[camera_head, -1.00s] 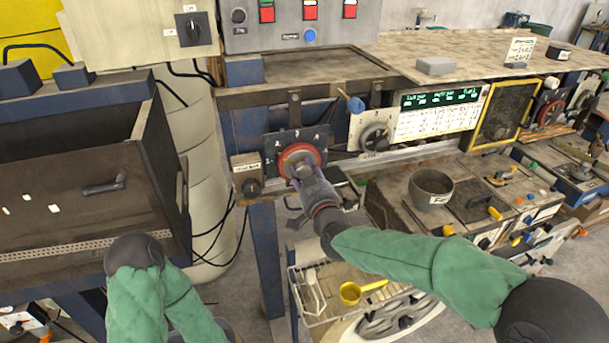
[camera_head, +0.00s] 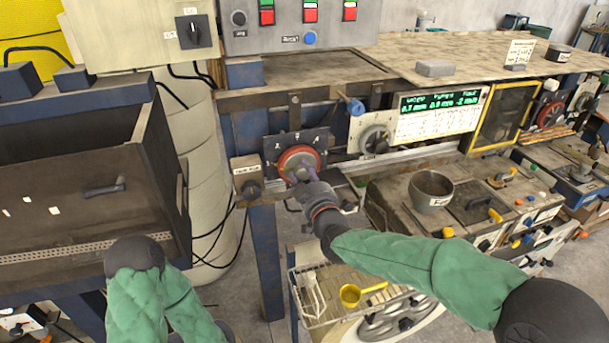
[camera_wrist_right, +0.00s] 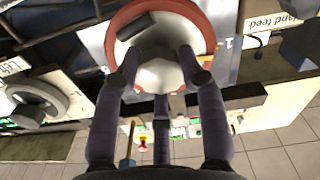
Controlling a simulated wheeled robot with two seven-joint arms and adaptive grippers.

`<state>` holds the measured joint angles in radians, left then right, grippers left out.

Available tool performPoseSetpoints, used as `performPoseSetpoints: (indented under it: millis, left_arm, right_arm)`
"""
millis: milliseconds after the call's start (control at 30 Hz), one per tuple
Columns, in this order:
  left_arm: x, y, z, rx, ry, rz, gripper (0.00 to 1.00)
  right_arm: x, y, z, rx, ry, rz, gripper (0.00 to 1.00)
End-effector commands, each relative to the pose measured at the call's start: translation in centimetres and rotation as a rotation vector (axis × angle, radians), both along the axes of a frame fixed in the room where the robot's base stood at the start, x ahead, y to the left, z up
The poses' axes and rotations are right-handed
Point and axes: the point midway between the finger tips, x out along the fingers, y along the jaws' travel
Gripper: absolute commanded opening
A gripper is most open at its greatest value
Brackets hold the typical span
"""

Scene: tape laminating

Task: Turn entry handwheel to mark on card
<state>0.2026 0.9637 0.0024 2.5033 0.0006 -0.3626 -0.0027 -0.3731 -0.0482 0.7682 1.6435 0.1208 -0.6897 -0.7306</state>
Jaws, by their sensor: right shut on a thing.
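The handwheel (camera_head: 300,152) has a red rim and a pale hub. It sits on a dark plate with number marks (camera_head: 322,138) at the front of the machine. My right gripper (camera_head: 288,180) is shut on the handwheel from the front and below. In the right wrist view, its purple-grey fingers (camera_wrist_right: 160,85) reach the pale hub inside the red rim (camera_wrist_right: 122,18). A white card (camera_head: 432,122) with rows of small print sits below the green-lit display; its print is too small to read. My left arm is at the lower left, its gripper out of view.
A grey dial (camera_head: 374,140) is right of the handwheel, beside a blue-ended lever (camera_head: 355,106). A small hand-feed box (camera_head: 247,175) stands close on the left. A grey bowl (camera_head: 431,190) is on the bench to the right. A wire rack with a yellow scoop (camera_head: 350,294) is below.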

Motion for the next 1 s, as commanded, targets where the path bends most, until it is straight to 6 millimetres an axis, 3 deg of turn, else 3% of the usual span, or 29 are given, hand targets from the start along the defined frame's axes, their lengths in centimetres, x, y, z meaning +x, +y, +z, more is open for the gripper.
performPoseSetpoints:
  millis: [233, 267, 333, 767, 1000]
  left_arm:
    - [0.0, 0.0, 0.0, 0.0, 0.0, 0.0, 0.4]
    - [0.0, 0.0, 0.0, 0.0, 0.0, 0.0, 0.4]
    - [0.0, 0.0, 0.0, 0.0, 0.0, 0.0, 0.4]
    - [0.0, 0.0, 0.0, 0.0, 0.0, 0.0, 0.4]
    - [0.0, 0.0, 0.0, 0.0, 0.0, 0.0, 0.4]
  right_arm:
    - [0.0, 0.0, 0.1, -0.003, -0.003, 0.001, 0.08]
    - [0.0, 0.0, 0.1, -0.002, -0.003, 0.001, 0.43]
    - [0.0, 0.0, 0.1, -0.002, -0.003, 0.001, 0.63]
    - [-0.3, -0.1, 0.0, -0.001, 0.0, 0.0, 0.64]
    - [-3.1, -1.0, 0.1, -0.001, -0.001, 0.001, 0.64]
